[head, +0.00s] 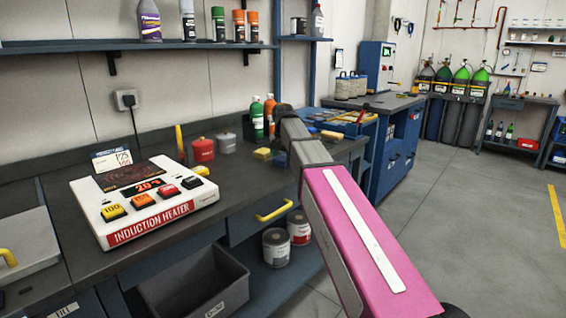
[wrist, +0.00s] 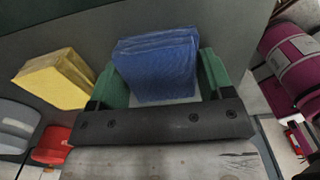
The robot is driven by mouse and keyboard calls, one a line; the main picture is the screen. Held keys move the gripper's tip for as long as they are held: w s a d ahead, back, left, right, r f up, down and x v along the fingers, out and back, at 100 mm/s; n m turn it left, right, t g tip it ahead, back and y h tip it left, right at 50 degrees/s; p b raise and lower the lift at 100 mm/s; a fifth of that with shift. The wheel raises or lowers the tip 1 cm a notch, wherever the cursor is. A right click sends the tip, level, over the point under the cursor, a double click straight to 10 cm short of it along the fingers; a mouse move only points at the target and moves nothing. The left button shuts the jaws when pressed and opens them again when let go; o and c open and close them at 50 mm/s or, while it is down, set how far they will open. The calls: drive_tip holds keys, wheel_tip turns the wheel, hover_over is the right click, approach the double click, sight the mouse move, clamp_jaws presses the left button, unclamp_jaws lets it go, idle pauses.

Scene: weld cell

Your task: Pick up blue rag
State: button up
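The blue rag (wrist: 158,68) is a folded, layered block in the middle of the wrist view. My gripper (wrist: 165,78) has two green fingers set wide apart, one on each side of the rag. The rag fills most of the gap between them, and I cannot tell whether either finger touches it. In the head view a small blue patch of the rag (head: 280,159) shows on the workbench beside a yellow block. My arm hides the gripper's fingertips there.
A yellow block (wrist: 55,79) lies close left of the gripper, with a red can (wrist: 52,146) nearby. The workbench (head: 75,258) also holds an induction heater (head: 150,212) and green and orange bottles (head: 257,118). A shelf (head: 180,45) runs above. Open floor (head: 470,220) lies right.

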sight(283, 158)
drive_tip(key=shift+r, duration=0.2)
drive_tip(key=shift+r, duration=0.25)
wheel_tip(283, 158, up, 4)
drive_tip(key=shift+a+f, duration=0.1)
drive_tip(key=shift+f, duration=0.05)
drive_tip(key=s+a+r, duration=0.6)
drive_tip(key=s, duration=0.3)
drive_tip(key=shift+s+a+r, duration=0.15)
drive_tip(key=shift+s+r, duration=0.05)
drive_tip(key=shift+s, duration=0.1)
drive_tip(key=shift+o, duration=0.6)
drive_tip(key=shift+c, duration=0.2)
